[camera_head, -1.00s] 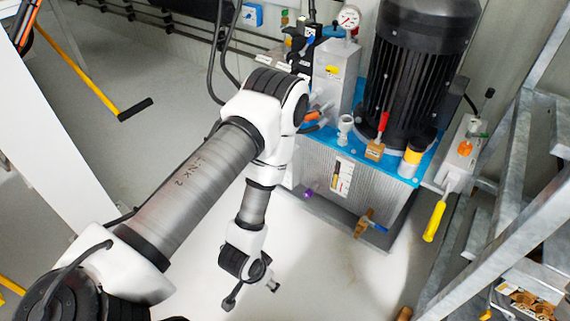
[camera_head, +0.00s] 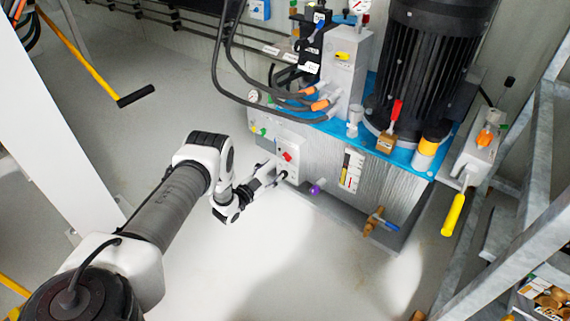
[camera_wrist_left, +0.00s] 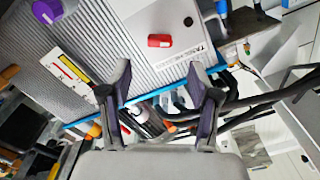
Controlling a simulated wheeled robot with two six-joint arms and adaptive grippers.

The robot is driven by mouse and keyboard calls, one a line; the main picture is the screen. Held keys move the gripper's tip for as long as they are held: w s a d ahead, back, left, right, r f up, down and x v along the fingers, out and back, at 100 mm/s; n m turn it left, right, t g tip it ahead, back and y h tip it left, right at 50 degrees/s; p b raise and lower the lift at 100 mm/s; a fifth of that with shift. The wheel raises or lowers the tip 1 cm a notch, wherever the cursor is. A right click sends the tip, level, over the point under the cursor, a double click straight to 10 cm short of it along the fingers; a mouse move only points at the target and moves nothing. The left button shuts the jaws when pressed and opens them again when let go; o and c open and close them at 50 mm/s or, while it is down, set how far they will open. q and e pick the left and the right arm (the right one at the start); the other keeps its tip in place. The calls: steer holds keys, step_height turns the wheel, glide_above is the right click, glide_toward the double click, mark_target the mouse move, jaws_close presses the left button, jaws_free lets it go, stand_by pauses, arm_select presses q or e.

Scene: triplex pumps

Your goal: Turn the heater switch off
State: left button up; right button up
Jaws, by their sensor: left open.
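A light grey control box (camera_head: 291,150) is on the front face of the pump's tank. It carries a red switch (camera_head: 287,156). In the left wrist view the red switch (camera_wrist_left: 160,40) shows on the grey box face (camera_wrist_left: 150,20), with small dark lettering near the box's edge. I cannot read the lettering or tell the switch position. My left gripper (camera_head: 277,178) is at the lower part of the box, just below the red switch. In the wrist view its two fingers (camera_wrist_left: 158,78) are apart, with nothing between them; the red switch lies ahead of the gap. My right gripper is out of view.
The ribbed tank (camera_head: 330,165) bears a level gauge (camera_head: 351,170) and a purple knob (camera_head: 318,187). Black hoses (camera_head: 245,95) hang above the box. A brown valve with a blue handle (camera_head: 380,221) stands lower right. The floor (camera_head: 240,265) in front is clear.

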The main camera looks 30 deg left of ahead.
mark_target(285, 158)
arm_select(q)
steer(key=w+b, duration=0.1)
steer(key=w, duration=0.1)
steer(key=w+b, duration=0.1)
steer(key=w, duration=0.1)
steer(key=w+b, duration=0.2)
steer(key=w, duration=0.1)
steer(key=shift+d+f, duration=0.2)
steer(key=shift+d, duration=0.15)
steer(key=shift+w+r, duration=0.1)
steer(key=shift+w, duration=0.1)
steer(key=shift+r, duration=0.15)
steer(key=c, duration=1.2)
